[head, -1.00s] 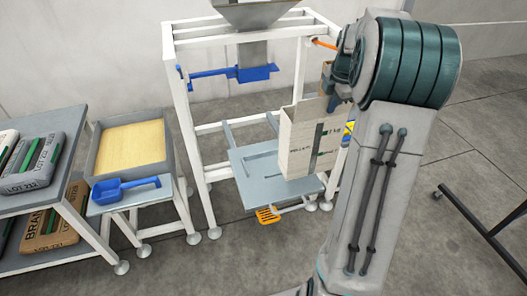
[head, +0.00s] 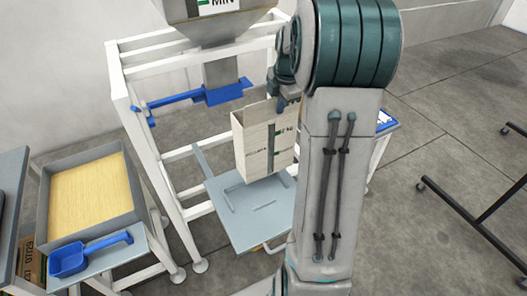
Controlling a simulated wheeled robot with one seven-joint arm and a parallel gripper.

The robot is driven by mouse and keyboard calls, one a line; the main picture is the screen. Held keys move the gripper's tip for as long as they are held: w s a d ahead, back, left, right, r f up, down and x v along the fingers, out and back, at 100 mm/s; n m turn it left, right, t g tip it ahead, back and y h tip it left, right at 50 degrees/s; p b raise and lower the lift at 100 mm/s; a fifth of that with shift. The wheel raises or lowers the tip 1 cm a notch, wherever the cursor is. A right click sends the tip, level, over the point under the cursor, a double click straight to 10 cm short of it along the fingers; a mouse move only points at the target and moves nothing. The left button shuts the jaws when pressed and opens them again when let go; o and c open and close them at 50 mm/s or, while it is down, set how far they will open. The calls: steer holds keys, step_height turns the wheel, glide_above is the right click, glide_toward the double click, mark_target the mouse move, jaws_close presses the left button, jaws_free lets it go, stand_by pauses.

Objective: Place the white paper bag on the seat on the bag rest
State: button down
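The white paper bag (head: 255,148) is upright and open at the top, with dark and green print on its side. My gripper (head: 283,104) is at the bag's upper right edge and appears shut on it; the fingertips are small and partly hidden by my arm. The bag rest is a grey plate (head: 237,228) with thin raised strips marking the seat (head: 262,207). The bag is over the rear part of the plate and seems to hang above it; the gap is hard to judge. My arm covers the plate's right edge.
A white frame (head: 128,100) stands around the rest. A hopper spout (head: 219,70) with a blue gate (head: 226,94) hangs above, close to the bag's upper left. A tray of yellow grain (head: 92,192) and a blue scoop (head: 82,256) are at left.

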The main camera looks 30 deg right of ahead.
steer(key=s+a+f, duration=0.4)
steer(key=a+f, duration=0.2)
steer(key=f, duration=0.2)
steer(key=shift+s+f+p, duration=0.3)
steer(key=shift+p, duration=0.15)
steer(key=shift+f, duration=0.15)
steer(key=c, duration=1.7)
jaws_free()
